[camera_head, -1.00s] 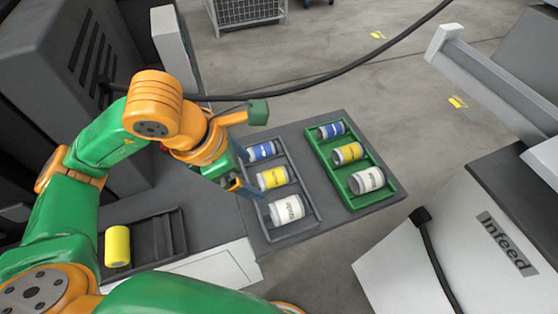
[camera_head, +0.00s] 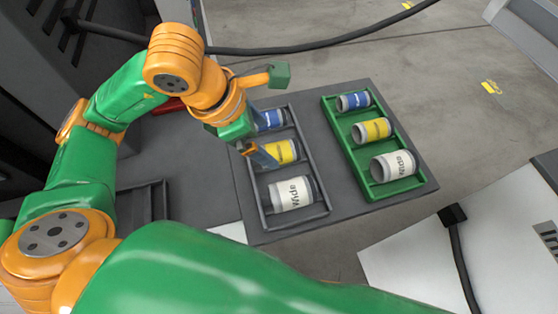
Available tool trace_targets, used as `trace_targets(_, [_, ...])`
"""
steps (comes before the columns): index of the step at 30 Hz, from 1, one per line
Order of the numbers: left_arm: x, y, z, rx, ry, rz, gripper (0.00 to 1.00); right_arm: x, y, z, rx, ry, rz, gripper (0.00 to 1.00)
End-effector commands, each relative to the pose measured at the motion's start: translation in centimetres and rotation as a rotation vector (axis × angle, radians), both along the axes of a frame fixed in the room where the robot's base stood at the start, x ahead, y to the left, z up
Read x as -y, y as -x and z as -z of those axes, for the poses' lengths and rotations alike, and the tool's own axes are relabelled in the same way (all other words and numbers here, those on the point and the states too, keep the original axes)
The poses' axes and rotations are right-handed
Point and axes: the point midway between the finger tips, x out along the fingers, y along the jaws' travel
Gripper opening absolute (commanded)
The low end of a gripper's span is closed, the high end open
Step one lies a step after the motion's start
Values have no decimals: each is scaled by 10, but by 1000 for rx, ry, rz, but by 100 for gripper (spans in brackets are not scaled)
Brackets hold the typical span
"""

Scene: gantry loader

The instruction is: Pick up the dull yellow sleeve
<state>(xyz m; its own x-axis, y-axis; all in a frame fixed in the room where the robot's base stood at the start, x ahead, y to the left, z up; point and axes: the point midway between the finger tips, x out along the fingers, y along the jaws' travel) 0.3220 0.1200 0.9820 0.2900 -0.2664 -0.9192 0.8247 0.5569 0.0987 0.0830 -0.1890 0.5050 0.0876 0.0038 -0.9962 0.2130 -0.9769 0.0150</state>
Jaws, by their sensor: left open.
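A yellow-banded sleeve (camera_head: 281,151) lies in the middle slot of the grey tray (camera_head: 322,208), between a blue-banded sleeve (camera_head: 270,119) and a white sleeve (camera_head: 291,194). A second yellow-banded sleeve (camera_head: 372,130) lies in the middle slot of the green tray (camera_head: 335,140). I cannot tell from colour which one is the dull yellow. My left gripper (camera_head: 262,158) is open, pointing down at the left end of the grey tray's yellow sleeve and partly covering it. Whether a finger touches the sleeve is unclear. My right gripper is out of view.
The green tray also holds a blue-banded sleeve (camera_head: 353,100) and a white sleeve (camera_head: 393,166). Both trays stand on a dark grey table (camera_head: 355,212). A black cable (camera_head: 330,43) crosses behind. A dark tray (camera_head: 145,203) is partly hidden at the left.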

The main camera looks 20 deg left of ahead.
Motion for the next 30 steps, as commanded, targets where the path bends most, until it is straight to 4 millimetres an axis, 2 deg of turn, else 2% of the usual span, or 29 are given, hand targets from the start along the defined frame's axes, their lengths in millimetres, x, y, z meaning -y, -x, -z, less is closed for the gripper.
trace_targets(1, [0, 0, 14, 0, 0, 0, 96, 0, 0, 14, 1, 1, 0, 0])
trace_targets(2, [0, 0, 15, -1, 0, 0, 96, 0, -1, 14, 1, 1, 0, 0])
trace_targets(8, [6, -8, 34, -7, 0, -1, 96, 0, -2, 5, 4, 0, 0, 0])
trace_targets(15, [14, -23, 73, -3, 1, 0, 96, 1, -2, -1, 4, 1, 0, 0])
trace_targets(22, [15, -25, 76, 0, 0, 1, 96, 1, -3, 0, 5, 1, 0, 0])
trace_targets(30, [15, -24, 76, 0, 0, 0, 23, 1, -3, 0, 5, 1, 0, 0])
